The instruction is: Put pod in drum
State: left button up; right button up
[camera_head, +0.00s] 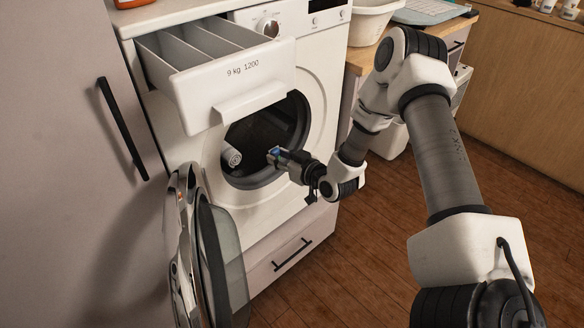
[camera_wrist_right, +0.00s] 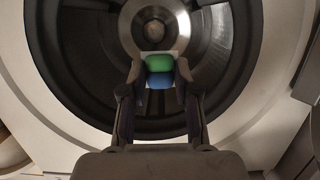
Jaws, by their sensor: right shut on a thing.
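The pod (camera_wrist_right: 160,70), green and blue with a pale edge, is held between the fingertips of my right gripper (camera_wrist_right: 159,84). In the head view my right gripper (camera_head: 283,156) is at the washer's round opening, with the blue of the pod (camera_head: 274,152) showing at its tip. The drum (camera_head: 262,135) is dark inside, and its metal back (camera_wrist_right: 205,40) is straight ahead in the wrist view. The washer door (camera_head: 222,262) stands open to the left. I cannot tell how far the pod is past the rim. My left gripper is not in view.
The detergent drawer (camera_head: 235,85) is pulled out above the opening. A pale cylinder (camera_head: 231,155) shows at the left of the opening. A tall cabinet (camera_head: 60,200) stands at left, and a counter with a white basin (camera_head: 370,20) is at right.

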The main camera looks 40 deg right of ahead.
jog(key=r+b+x, duration=0.1)
jog(key=b+x, duration=1.3)
jog(key=x, duration=1.1)
jog(key=shift+w+d, duration=0.15)
jog(key=shift+w, duration=0.05)
jog(key=o, duration=0.9)
jog(key=shift+c, duration=0.2)
jog(key=shift+r, duration=0.1)
